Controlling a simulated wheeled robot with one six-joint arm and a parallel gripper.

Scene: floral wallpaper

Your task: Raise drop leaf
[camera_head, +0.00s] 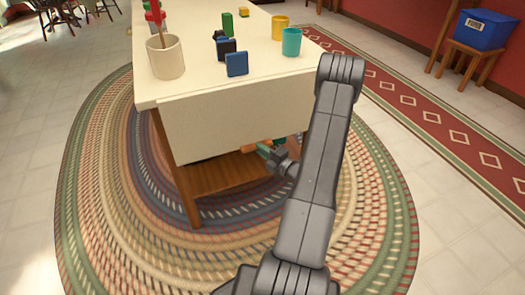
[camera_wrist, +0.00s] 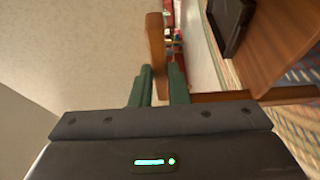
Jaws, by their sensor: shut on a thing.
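The cream drop leaf (camera_head: 235,118) hangs down from the near edge of the cream tabletop (camera_head: 205,83). My gripper (camera_head: 264,148) is low at the leaf's bottom edge, towards its right end. Its green fingers (camera_wrist: 160,88) are shut on a brown wooden bar (camera_wrist: 156,42) in the wrist view. The bar also shows as a short orange-brown piece (camera_head: 254,146) by the fingertips in the head view. A broad beige surface (camera_wrist: 70,50) fills the left of the wrist view; it looks like the leaf. My arm hides the leaf's right end.
On the tabletop stand a cream crock (camera_head: 165,57), a teal cup (camera_head: 291,42), a yellow cup (camera_head: 279,27) and several blocks, including a blue one (camera_head: 237,64) near the leaf's hinge line. A wooden table leg (camera_head: 178,170) and low shelf (camera_head: 225,172) are below. A braided rug (camera_head: 110,200) surrounds them.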

